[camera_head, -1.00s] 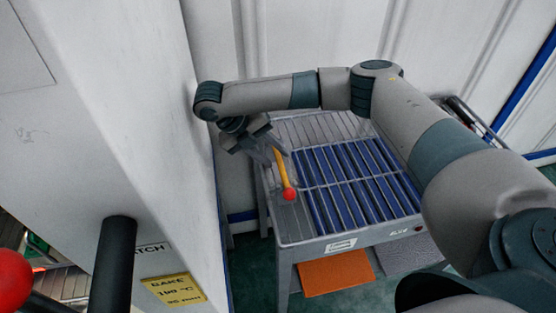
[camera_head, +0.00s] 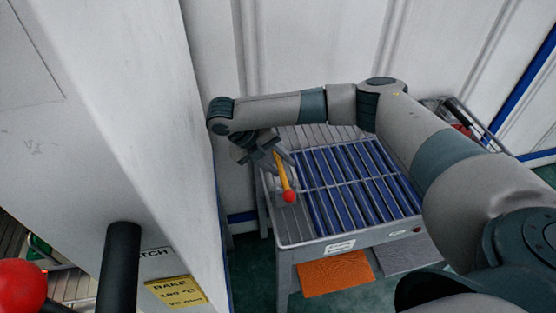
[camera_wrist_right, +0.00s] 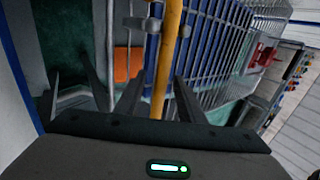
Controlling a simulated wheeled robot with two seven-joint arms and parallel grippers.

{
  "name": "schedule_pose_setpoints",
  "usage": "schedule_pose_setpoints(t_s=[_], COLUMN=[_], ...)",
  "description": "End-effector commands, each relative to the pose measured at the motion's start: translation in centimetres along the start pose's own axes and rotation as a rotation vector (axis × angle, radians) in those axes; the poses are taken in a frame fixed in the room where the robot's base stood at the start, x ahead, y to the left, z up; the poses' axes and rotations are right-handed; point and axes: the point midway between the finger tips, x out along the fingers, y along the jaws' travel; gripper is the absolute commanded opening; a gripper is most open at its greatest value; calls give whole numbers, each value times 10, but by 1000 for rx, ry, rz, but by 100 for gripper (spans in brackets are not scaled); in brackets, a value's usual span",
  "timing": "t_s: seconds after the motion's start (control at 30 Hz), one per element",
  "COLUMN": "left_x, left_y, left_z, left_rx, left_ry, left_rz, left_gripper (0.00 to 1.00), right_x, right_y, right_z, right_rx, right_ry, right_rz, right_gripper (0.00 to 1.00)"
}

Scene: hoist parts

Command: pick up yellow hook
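The yellow hook shows in the head view as a thin yellow rod (camera_head: 282,172) with a red ball (camera_head: 289,196) at its lower end. It stands over the left part of the blue-roller table (camera_head: 320,237). My right gripper (camera_head: 272,160) is at the rod's upper part and hides its top. In the right wrist view the yellow rod (camera_wrist_right: 166,60) runs between the dark fingers (camera_wrist_right: 158,105), with gaps visible on both sides. The right gripper looks open around the rod. My left gripper is not in view.
A large white cabinet (camera_head: 130,110) stands close on the left, near my right wrist. A black handle (camera_head: 118,270) and a red ball (camera_head: 22,285) are at the lower left. A wire basket (camera_head: 455,118) sits behind the table. Orange (camera_head: 335,272) and grey sheets lie below.

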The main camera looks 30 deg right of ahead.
Motion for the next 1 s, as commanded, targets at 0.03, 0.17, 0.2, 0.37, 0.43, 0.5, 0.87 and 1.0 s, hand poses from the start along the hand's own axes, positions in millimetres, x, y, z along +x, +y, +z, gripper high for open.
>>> schedule_pose_setpoints(t_s=[0.03, 0.17, 0.2, 0.37, 0.43, 0.5, 0.87, 1.0], left_x=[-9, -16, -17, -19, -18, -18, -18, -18], left_y=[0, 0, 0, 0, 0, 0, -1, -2], left_z=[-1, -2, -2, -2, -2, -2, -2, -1], left_rx=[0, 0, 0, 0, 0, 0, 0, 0], left_ry=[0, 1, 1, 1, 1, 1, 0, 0], left_rz=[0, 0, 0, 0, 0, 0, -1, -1], left_gripper=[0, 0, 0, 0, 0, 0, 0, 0], right_x=[4, 21, 26, 36, 37, 37, 36, 36], right_y=[-3, -2, -2, -1, 0, 0, 0, 0], right_z=[-1, -3, -3, -3, -3, -3, -2, -2], right_rx=[1, 0, 1, 0, -1, -1, -1, -1], right_ry=[2, 2, 1, -1, -1, -1, -2, -2], right_rz=[-2, -2, -2, -1, 0, 0, 0, 0], right_gripper=[36, 36, 36, 36, 36, 36, 26, 0])
